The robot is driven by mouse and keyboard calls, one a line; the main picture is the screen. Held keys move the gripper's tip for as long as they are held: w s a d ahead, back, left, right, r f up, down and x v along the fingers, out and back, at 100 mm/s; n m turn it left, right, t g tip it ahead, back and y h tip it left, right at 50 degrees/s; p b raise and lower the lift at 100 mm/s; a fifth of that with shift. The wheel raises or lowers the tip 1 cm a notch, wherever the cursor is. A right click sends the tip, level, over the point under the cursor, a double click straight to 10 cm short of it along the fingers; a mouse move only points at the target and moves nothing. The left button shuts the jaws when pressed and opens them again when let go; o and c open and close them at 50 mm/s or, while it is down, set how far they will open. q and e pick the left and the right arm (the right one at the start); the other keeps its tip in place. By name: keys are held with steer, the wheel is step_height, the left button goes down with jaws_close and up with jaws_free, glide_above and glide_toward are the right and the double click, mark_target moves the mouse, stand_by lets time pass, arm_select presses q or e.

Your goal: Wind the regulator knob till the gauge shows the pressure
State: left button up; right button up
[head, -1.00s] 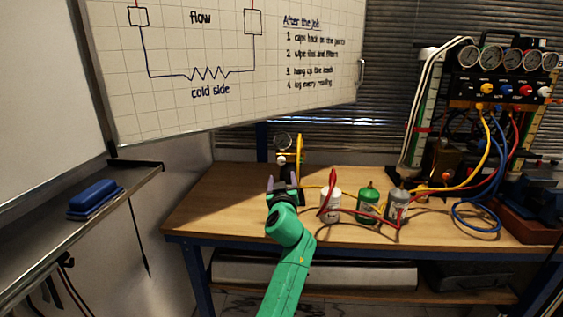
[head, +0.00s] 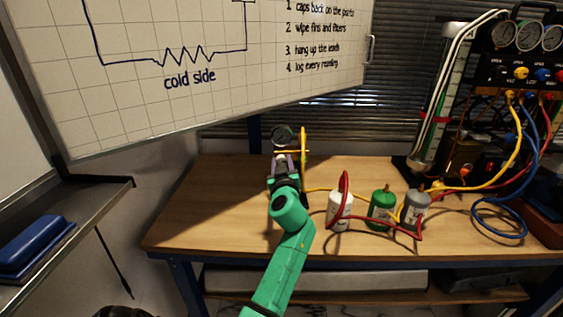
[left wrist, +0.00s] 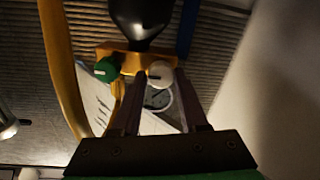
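The gauge (head: 282,136) stands at the back of the bench on a small brass-coloured rig; its reading is too small to tell. In the left wrist view, which looks upside down, the dial (left wrist: 157,97) shows between my fingers, partly hidden. A pale round knob (left wrist: 160,73) and a green knob (left wrist: 105,69) sit on the yellow manifold (left wrist: 128,57). My left gripper (head: 284,163) is at the rig, its fingers open on either side of the pale knob; it also shows in the left wrist view (left wrist: 159,75). I cannot tell whether they touch it. My right gripper is out of view.
A yellow hose (head: 304,150) rises beside the rig. White (head: 340,212), green (head: 381,206) and grey (head: 415,208) bottles stand to the right among red and yellow hoses. A gauge panel (head: 520,60) stands far right. The bench's front left (head: 205,225) is clear.

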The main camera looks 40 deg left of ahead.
arm_select(q)
steer(key=shift+a, duration=0.1)
jaws_close()
